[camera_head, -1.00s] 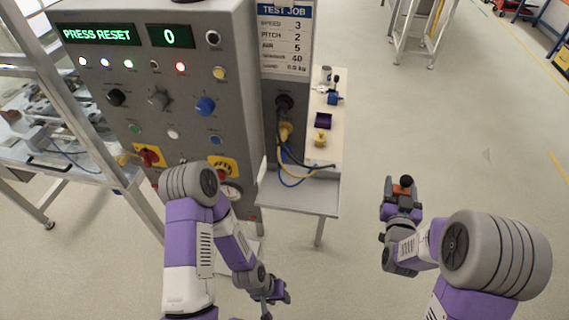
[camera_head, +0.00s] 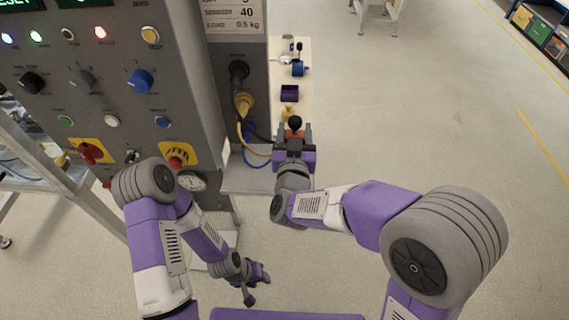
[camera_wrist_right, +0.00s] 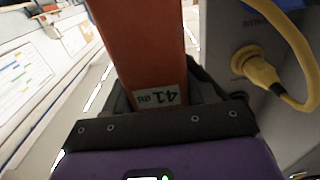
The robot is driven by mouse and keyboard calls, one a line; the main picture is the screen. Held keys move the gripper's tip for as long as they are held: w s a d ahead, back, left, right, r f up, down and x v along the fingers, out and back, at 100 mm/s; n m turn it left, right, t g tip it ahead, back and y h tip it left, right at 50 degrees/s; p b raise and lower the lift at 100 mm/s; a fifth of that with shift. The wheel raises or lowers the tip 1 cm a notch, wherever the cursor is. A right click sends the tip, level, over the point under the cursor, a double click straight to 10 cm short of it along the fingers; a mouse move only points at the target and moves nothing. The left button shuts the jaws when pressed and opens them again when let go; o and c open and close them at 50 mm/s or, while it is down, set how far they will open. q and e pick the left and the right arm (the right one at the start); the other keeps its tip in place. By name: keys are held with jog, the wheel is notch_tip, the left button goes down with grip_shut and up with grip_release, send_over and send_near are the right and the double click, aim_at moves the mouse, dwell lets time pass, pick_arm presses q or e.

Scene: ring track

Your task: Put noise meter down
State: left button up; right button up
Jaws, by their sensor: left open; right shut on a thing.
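The noise meter (camera_head: 295,129) is orange with a round black top. My right gripper (camera_head: 294,143) is shut on it and holds it upright at the side table's near part in the head view. In the right wrist view the orange body of the meter (camera_wrist_right: 142,45) rises between the dark jaws, with a label reading 41 dB upside down. The gap between its base and the side table (camera_head: 305,107) cannot be told, as my gripper hides it. My left gripper (camera_head: 256,284) is open and empty, low in front of the machine.
The grey machine panel (camera_head: 110,110) with knobs and lights stands left of the side table. A yellow plug (camera_head: 243,104) and cables hang by the table. A purple holder (camera_head: 290,93) and a blue item (camera_head: 298,69) stand farther back on it. Floor to the right is clear.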

notch_tip(320, 180, down, 7)
jog(key=shift+w+r+b, duration=0.1)
jog(key=shift+b, duration=1.1)
jog(key=shift+r, duration=0.1)
jog(key=shift+f, duration=0.25)
jog(key=o, duration=1.1)
jog(key=shift+o, duration=0.2)
jog(key=shift+r, duration=0.1)
